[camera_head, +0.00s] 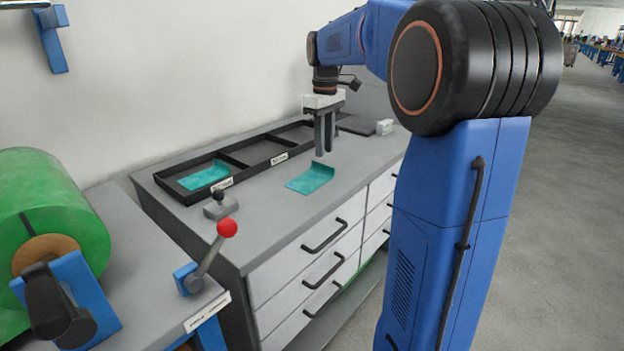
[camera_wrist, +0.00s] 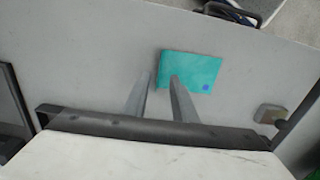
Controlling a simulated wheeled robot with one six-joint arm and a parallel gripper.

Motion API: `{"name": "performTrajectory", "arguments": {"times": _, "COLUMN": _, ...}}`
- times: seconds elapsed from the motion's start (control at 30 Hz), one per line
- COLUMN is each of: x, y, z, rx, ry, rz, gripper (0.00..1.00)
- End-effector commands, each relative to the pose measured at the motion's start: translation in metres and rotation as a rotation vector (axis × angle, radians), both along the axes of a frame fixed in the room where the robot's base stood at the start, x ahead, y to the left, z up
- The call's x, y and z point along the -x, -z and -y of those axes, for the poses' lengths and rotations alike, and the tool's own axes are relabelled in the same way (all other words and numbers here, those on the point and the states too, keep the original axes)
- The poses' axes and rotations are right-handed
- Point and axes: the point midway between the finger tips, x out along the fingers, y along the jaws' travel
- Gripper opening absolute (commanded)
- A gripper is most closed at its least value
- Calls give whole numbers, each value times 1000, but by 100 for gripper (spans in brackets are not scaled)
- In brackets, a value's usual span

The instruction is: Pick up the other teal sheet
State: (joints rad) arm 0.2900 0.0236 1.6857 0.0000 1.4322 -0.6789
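A teal sheet (camera_head: 311,177) lies on the grey bench top, in front of the black divided tray, with its far edge curled up. In the wrist view the teal sheet (camera_wrist: 200,68) lies just beyond my fingertips and has a small dark blue square near one corner. Another teal sheet (camera_head: 205,176) lies in the left compartment of the tray (camera_head: 183,194). My gripper (camera_head: 324,153) points down above the back of the loose sheet. It also shows in the wrist view (camera_wrist: 160,82), with its fingers apart and nothing between them.
A small lever device (camera_head: 220,207) stands at the bench's left end. A red-knobbed lever (camera_head: 228,229) and a green roll (camera_head: 50,220) are at the left. A small pale block (camera_head: 384,127) sits at the back right. Bare bench top surrounds the loose sheet.

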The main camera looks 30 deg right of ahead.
Motion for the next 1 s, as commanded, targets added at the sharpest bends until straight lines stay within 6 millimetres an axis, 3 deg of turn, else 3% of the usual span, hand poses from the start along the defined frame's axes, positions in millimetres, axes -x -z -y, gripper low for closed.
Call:
{"name": "performTrajectory", "arguments": {"times": 0.4, "x": -5, "y": 47, "z": -1, "rx": 0, "ry": 0, "rz": 0, "gripper": 25}}
{"name": "performTrajectory", "arguments": {"times": 0.7, "x": -5, "y": 51, "z": -1, "rx": 0, "ry": 0, "rz": 0, "gripper": 25}}
{"name": "performTrajectory", "arguments": {"times": 0.83, "x": -5, "y": 51, "z": -1, "rx": 0, "ry": 0, "rz": 0, "gripper": 0}}
{"name": "performTrajectory", "arguments": {"times": 1.0, "x": -5, "y": 51, "z": -1, "rx": 0, "ry": 0, "rz": 0, "gripper": 0}}
